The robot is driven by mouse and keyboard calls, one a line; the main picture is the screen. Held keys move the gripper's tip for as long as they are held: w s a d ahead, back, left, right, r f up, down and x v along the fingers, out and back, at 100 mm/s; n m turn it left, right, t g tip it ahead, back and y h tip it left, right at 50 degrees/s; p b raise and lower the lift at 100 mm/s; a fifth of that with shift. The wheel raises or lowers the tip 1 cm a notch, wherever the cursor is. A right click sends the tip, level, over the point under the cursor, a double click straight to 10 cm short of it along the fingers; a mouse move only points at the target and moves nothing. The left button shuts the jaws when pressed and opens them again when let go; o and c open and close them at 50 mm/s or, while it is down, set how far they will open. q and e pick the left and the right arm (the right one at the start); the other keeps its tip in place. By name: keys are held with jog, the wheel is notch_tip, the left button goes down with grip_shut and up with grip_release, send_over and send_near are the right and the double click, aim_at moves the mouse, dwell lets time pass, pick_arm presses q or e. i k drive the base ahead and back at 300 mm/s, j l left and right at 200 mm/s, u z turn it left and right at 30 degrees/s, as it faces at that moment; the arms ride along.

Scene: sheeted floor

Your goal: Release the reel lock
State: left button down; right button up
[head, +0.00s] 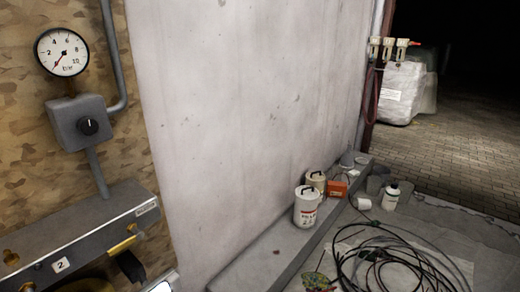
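A long grey metal housing (110,208) juts from the wall at the lower left, with a plate marked 2 (61,264) on its front. A yellow tab or lever (122,246) sits on the housing's front near its right end, with a dark curved part just below it. A brass-coloured fitting (10,257) is at the housing's left. I cannot tell for certain which part is the reel lock, and no whole reel shows. Neither of my grippers can be made out. A small pale, dark-edged piece at the bottom edge is cut off and unclear.
A pressure gauge (62,52) and a grey box with a black knob (88,126) are on the wall above. White tubs (306,212) stand on a low ledge. Loose black hose (390,262) lies coiled on the floor at the lower right. A wrapped bale (397,92) stands behind.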

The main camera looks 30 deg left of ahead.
aim_at(141, 276)
jog(key=i+l+u, duration=0.1)
jog(key=i+u, duration=0.35)
jog(key=i+l+u, duration=0.25)
jog(key=i+u, duration=0.2)
jog(key=i+l+u, duration=0.2)
jog(key=u, duration=0.2)
jog(key=i+l+u, duration=0.2)
jog(key=l+u, duration=0.25)
jog(key=i+l+u, duration=0.15)
jog(key=u, duration=0.25)
jog(key=l+u, duration=0.8)
jog(key=l, duration=0.45)
jog(key=i, duration=0.05)
